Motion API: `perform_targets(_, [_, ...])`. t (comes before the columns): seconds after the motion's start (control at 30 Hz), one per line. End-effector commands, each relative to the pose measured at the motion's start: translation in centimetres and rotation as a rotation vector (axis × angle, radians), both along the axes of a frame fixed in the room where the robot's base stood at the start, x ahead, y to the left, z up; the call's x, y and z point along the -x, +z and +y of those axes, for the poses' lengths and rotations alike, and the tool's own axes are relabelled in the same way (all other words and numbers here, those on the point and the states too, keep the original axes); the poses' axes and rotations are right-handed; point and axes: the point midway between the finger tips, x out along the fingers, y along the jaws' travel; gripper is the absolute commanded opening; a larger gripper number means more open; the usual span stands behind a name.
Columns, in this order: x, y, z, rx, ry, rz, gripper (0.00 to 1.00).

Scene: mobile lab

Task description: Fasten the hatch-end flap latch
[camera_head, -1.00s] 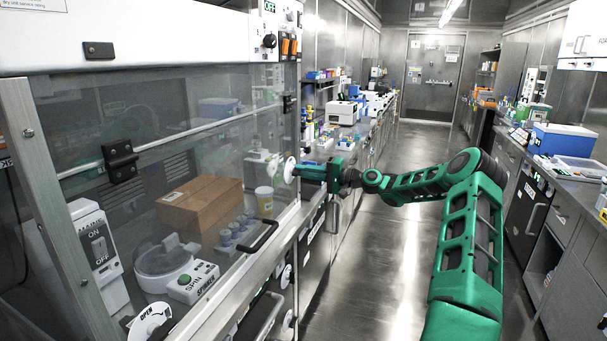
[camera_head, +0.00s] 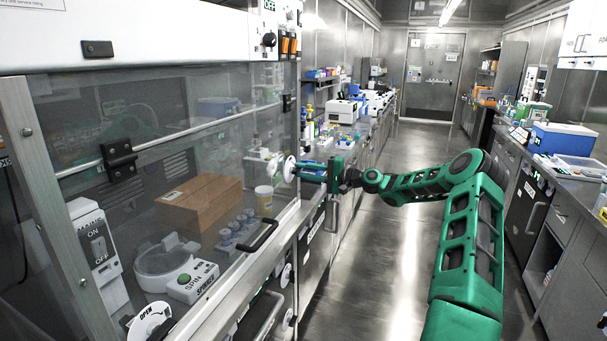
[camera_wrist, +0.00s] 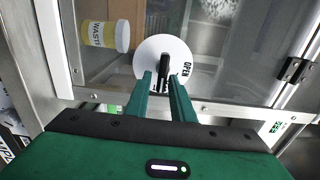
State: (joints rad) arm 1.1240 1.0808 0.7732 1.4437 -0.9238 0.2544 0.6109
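The latch is a white disc (camera_wrist: 150,50) with a black lever (camera_wrist: 164,68) at its middle and the word OPEN at its right side in the wrist view. It also shows in the head view as a white disc (camera_head: 289,169) at the right end of the glass hood. My gripper (camera_wrist: 161,80) is in front of the disc, its two green fingers apart with the lever between their tips. I cannot tell whether either finger touches the lever. In the head view my gripper (camera_head: 306,170) reaches the disc from the right.
Behind the glass are a yellow-and-white waste jar (camera_wrist: 104,35), a cardboard box (camera_head: 200,203) and a spinner (camera_head: 180,273). Another OPEN disc (camera_head: 150,322) is at the lower left. A black handle (camera_head: 258,236) sticks out of the hood front. The aisle floor (camera_head: 395,250) is clear.

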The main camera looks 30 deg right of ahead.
Motion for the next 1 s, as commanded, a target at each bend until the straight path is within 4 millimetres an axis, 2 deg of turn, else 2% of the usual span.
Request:
perform_targets(0.3, [0.2, 0.0, 0.3, -0.001, 0.008, -0.001, 0.30])
perform_targets(0.43, [0.7, 0.0, -0.2, -0.001, 0.008, -0.001, 0.30])
perform_targets(0.8, [5.7, 0.0, -4.3, -0.001, 0.005, 0.000, 0.30])
perform_targets(1.0, [7.7, 0.0, -5.9, 0.000, 0.005, 0.000, 0.30])
